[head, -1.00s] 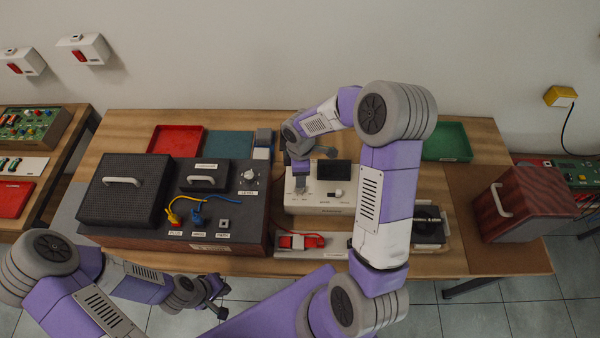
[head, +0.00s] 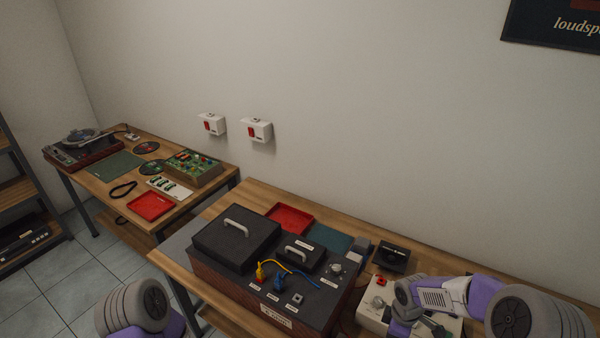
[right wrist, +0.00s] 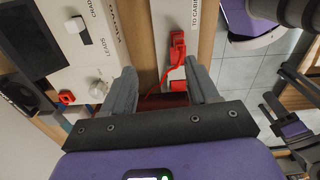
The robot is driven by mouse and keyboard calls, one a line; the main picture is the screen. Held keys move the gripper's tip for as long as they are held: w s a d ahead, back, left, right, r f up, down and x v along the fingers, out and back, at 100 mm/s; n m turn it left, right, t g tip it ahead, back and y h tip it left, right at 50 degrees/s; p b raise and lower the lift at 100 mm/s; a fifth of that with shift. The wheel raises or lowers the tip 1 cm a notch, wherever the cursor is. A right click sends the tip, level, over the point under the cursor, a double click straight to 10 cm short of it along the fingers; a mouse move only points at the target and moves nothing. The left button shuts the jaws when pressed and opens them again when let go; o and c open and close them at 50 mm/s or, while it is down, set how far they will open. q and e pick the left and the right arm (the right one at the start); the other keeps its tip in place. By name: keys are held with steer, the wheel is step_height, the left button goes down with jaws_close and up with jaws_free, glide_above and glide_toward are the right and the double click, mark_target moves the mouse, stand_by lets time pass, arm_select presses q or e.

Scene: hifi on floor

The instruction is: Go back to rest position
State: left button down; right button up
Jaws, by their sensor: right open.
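My right gripper (head: 425,328) is at the lower right of the head view, in front of the white device (head: 373,304). In the right wrist view its two grey fingers (right wrist: 161,88) stand apart with nothing held between them. Beyond them lie the white panel edge and a red clip (right wrist: 177,50) with a red lead on a white strip.
The main bench (head: 180,267) carries a dark console (head: 240,282) with lidded boxes and cables, and a red tray (head: 289,217). A second table (head: 110,190) at the left holds a turntable and boards. Two white wall boxes hang behind.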

steer(key=shift+s+a+f+m+y, duration=0.3)
steer(key=shift+s+a+f+m, duration=0.1)
steer(key=shift+s+a+f, duration=0.65)
steer(key=a+f+m+y, duration=0.1)
steer(key=a+f, duration=0.1)
steer(key=a+f+m, duration=0.1)
steer(key=a+f, duration=0.1)
steer(key=a, duration=0.1)
steer(key=shift+s+f+m+y, duration=0.2)
steer(key=shift+f+m+y, duration=0.2)
arm_select(q)
steer(key=f+b, duration=0.3)
steer(key=shift+w+f+b, duration=0.35)
steer(key=shift+f+b, duration=0.05)
arm_select(e)
steer(key=s+a+f+m+y, duration=0.1)
steer(key=s+a+f+m, duration=0.7)
steer(key=s+f+m, duration=0.3)
steer(key=shift+s+a+f+m+t+y, duration=0.35)
steer(key=shift+s+f, duration=0.25)
steer(key=shift+s, duration=0.2)
steer(key=shift+d, duration=0.1)
